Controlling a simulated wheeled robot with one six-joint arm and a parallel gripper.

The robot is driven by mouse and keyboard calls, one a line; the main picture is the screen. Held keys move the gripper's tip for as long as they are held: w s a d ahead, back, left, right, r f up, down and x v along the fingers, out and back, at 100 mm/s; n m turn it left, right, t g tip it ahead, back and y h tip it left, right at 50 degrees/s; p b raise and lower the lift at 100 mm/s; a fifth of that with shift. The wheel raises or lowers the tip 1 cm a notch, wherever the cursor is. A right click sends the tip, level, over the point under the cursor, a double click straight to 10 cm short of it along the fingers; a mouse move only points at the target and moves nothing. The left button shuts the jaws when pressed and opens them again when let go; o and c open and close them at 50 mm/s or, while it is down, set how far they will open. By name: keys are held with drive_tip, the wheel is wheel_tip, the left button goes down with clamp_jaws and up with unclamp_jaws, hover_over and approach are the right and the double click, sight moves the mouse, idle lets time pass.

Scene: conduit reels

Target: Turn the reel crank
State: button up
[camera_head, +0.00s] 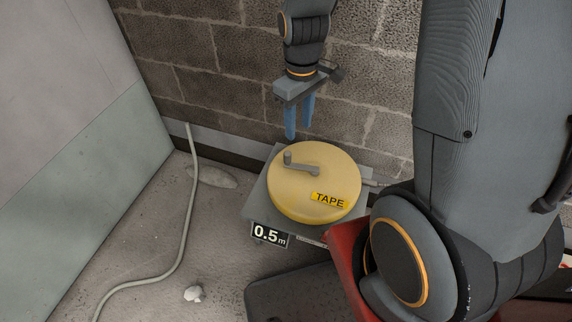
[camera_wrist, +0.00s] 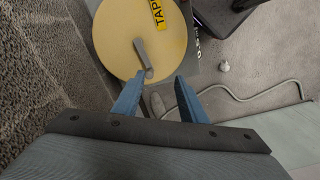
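A round yellow reel (camera_head: 290,185) with a TAPE label lies flat on a grey base plate (camera_head: 254,200) on the floor. Its grey crank (camera_head: 302,167) lies across the top, with a short upright knob at its left end. In the wrist view the reel (camera_wrist: 115,40) fills the top middle and the crank (camera_wrist: 141,56) points toward my fingers. My gripper (camera_head: 299,122) hangs above the reel's back edge by the wall, blue fingers pointing down. In the wrist view my gripper (camera_wrist: 158,86) has its fingers apart, with the crank knob showing between and beyond their tips.
A 0.5 m sign (camera_head: 270,235) is on the plate's front. A pale conduit (camera_head: 186,220) runs along the floor at left. A small white lump (camera_head: 194,293) lies in front. A block wall (camera_head: 200,60) stands close behind; a panel (camera_head: 90,150) is at left.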

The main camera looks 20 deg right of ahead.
sight(288, 153)
drive_tip(key=w+f+n+b, duration=0.1)
drive_tip(key=w+f, duration=0.1)
drive_tip(key=f, duration=0.2)
drive_tip(key=w+f+n+b, duration=0.1)
drive_tip(key=w+f+b, duration=0.1)
drive_tip(key=f, duration=0.2)
drive_tip(key=w+f+n+b, duration=0.1)
drive_tip(key=w+f+b, duration=0.1)
drive_tip(key=f, duration=0.2)
drive_tip(key=shift+w+a+f, duration=0.1)
drive_tip(key=shift+a+f, duration=0.05)
drive_tip(key=shift+a, duration=0.2)
drive_tip(key=shift+f+b, duration=0.75)
drive_tip(key=shift+f, duration=3.2)
clamp_jaws()
